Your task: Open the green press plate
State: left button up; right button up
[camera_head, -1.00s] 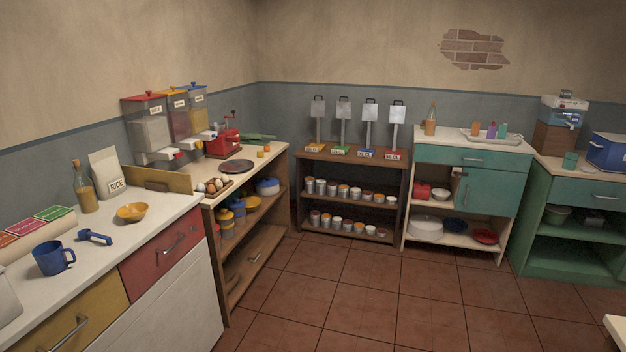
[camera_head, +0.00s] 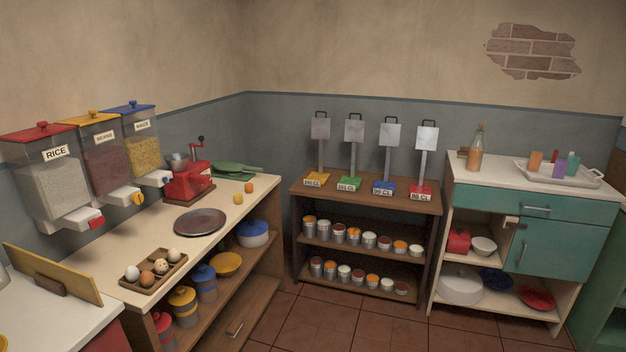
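A green flat object with a handle (camera_head: 232,169), which looks like a press, lies low on the wooden counter against the back wall, right of the red grinder. Its plate looks shut, though it is small and seen at a shallow angle. A second green thing, the green base (camera_head: 349,182) of a stand with a grey upright plate, sits on the brown shelf unit. Neither of my grippers shows in the head view.
The red grinder (camera_head: 187,178), a dark round plate (camera_head: 200,222) and an egg tray (camera_head: 155,271) stand on the counter (camera_head: 235,212). The shelf unit (camera_head: 420,203) holds several cans. The tiled floor (camera_head: 300,325) in front is clear.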

aim_at(228, 166)
jog(key=i, duration=1)
jog(key=i+l+u, duration=0.1)
jog(key=i, duration=0.9)
